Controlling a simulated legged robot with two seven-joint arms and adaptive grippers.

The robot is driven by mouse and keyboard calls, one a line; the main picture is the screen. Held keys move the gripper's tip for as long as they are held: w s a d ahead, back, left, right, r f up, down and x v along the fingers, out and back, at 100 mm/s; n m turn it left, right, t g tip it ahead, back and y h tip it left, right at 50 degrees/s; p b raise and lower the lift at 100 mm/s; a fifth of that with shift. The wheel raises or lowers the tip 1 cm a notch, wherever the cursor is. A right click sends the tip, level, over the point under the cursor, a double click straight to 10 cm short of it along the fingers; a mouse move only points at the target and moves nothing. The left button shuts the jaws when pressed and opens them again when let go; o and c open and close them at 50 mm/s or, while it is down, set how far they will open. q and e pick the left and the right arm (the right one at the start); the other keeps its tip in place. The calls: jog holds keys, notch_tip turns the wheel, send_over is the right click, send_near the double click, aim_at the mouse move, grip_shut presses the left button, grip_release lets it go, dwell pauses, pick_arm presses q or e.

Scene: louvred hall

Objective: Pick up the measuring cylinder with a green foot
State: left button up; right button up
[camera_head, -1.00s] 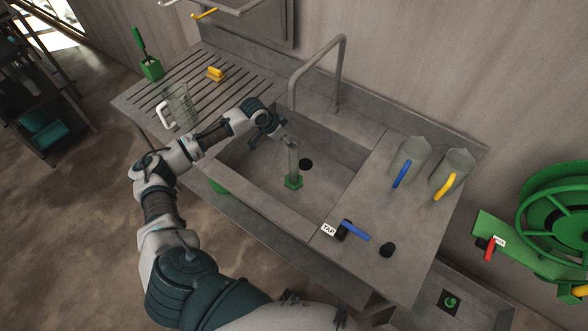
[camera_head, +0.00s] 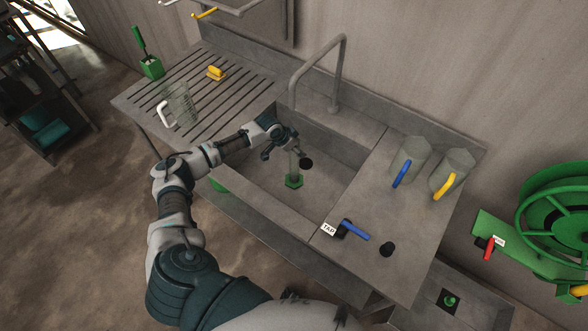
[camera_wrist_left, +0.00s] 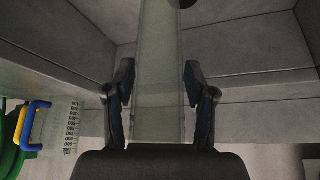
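In the left wrist view the clear cylinder (camera_wrist_left: 158,80) runs between the two fingers of my left gripper (camera_wrist_left: 159,82). The fingers are apart, with a narrow gap showing on each side of the cylinder. The green foot is not visible in the wrist view. My right gripper is not in view.
The sink (camera_head: 258,178) has walls around the cylinder and a dark drain (camera_head: 306,164) beside it. A bent faucet (camera_head: 338,75) rises behind. A white-handled jug (camera_head: 180,105) stands left; blue-handled (camera_head: 409,160) and yellow-handled (camera_head: 452,172) jugs stand right, near a blue tap lever (camera_head: 355,231).

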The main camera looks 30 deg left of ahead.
pick_arm(q)
jog(key=c, duration=0.8)
grip_shut()
jog(key=shift+d, duration=0.1)
